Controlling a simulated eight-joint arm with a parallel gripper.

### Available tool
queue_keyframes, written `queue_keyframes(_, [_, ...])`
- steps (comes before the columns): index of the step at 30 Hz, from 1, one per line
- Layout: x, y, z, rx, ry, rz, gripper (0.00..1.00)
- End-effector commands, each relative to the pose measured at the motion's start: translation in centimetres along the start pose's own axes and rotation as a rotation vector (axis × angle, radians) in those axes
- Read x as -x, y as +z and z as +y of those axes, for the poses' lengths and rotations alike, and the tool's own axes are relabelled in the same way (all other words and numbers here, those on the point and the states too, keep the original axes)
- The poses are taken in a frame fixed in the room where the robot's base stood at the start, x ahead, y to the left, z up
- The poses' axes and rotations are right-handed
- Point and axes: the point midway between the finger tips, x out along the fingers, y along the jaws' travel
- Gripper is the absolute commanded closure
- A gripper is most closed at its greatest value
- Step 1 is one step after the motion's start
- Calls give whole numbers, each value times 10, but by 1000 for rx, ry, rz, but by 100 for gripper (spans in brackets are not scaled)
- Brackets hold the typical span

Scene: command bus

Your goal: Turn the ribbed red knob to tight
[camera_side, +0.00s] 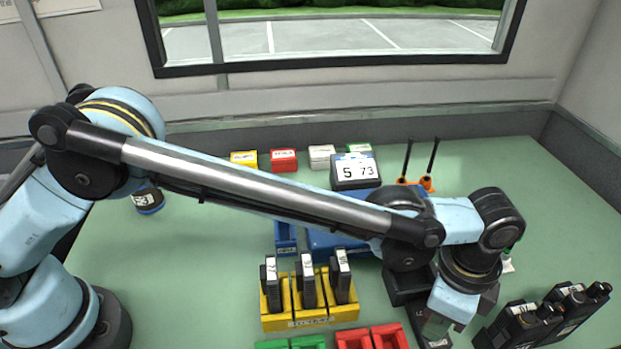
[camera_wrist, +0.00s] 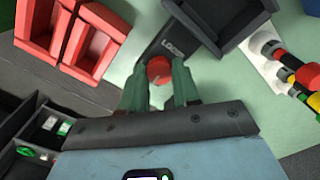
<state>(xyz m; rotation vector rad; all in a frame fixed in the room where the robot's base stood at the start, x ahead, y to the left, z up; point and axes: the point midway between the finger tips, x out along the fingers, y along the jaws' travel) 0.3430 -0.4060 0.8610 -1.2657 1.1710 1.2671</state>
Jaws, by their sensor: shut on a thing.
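The red knob (camera_wrist: 159,70) shows in the wrist view, between the two green fingers of my gripper (camera_wrist: 160,84). The fingers are shut on it from both sides. It sits at the end of a dark plate (camera_wrist: 172,42) printed with partly readable letters like "LOOSE". The knob's ribs are too small to make out, and a thin pale line shows on its face. In the side view my gripper (camera_side: 436,326) points down at the front right of the table, and the knob is hidden there.
Red trays (camera_side: 372,338) stand left of my gripper in the side view, with a yellow holder (camera_side: 309,308) of several dark upright devices behind them. Black radios (camera_side: 545,318) stand to the right. A dark open bin (camera_wrist: 222,18) adjoins the plate.

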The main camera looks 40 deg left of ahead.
Motion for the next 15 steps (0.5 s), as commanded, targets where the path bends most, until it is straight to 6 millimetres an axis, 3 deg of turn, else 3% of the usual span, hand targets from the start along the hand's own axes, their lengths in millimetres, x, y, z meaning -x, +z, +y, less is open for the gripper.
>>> queue_keyframes(1, [0,-1,-1,0,-3,6,67])
queue_keyframes(6, [0,-1,0,1,-2,4,43])
queue_keyframes(15, [2,0,0,1,-1,2,43])
